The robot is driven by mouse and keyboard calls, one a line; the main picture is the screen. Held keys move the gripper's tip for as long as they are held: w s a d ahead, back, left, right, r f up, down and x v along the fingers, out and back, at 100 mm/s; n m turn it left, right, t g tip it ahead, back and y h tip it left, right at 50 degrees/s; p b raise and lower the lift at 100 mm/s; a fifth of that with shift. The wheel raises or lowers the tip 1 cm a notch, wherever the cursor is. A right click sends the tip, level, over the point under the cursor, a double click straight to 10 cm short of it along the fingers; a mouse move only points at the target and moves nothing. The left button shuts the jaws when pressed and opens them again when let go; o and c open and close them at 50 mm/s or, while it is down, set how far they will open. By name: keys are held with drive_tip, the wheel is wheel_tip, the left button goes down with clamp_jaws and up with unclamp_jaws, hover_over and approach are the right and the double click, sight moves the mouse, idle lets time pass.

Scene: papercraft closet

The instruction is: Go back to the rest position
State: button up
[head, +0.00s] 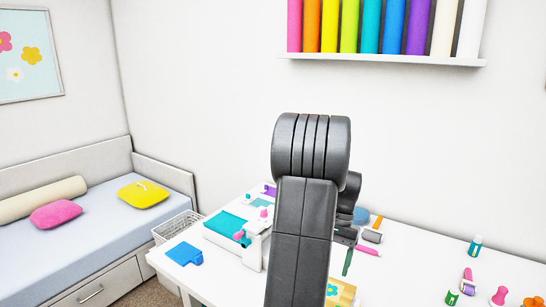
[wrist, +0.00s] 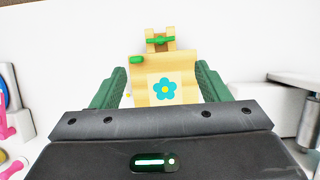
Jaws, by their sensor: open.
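My gripper (wrist: 161,70) is open in the wrist view, its two green fingers spread wide with nothing held between them. Past and between the fingers is a tan craft piece (wrist: 178,68) with a teal flower on it and green parts at its far end. I cannot tell the height gap between it and the fingers. In the head view my dark arm stands in front of the table and hides most of the gripper; one green finger (head: 347,262) shows above the tan piece (head: 344,290).
The white table (head: 405,270) holds a teal-and-white device (head: 225,228), a blue piece (head: 184,254), and several small bottles and pink items at right. A shelf (head: 385,59) of coloured rolls hangs on the wall. A daybed (head: 90,235) and a basket (head: 176,226) are left.

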drive_tip(key=x, duration=1.2)
drive_tip(key=shift+s+a+f, duration=0.1)
drive_tip(key=shift+s+a, duration=0.05)
drive_tip(key=shift+f+n, duration=0.1)
drive_tip(key=shift+n, duration=0.4)
drive_tip(key=n, duration=0.1)
drive_tip(key=n+h, duration=0.1)
drive_tip(key=n, duration=0.1)
drive_tip(key=shift+a+n+g+h+b, duration=0.1)
drive_tip(key=shift+n+g+h+b, duration=0.2)
drive_tip(key=shift+b, duration=0.05)
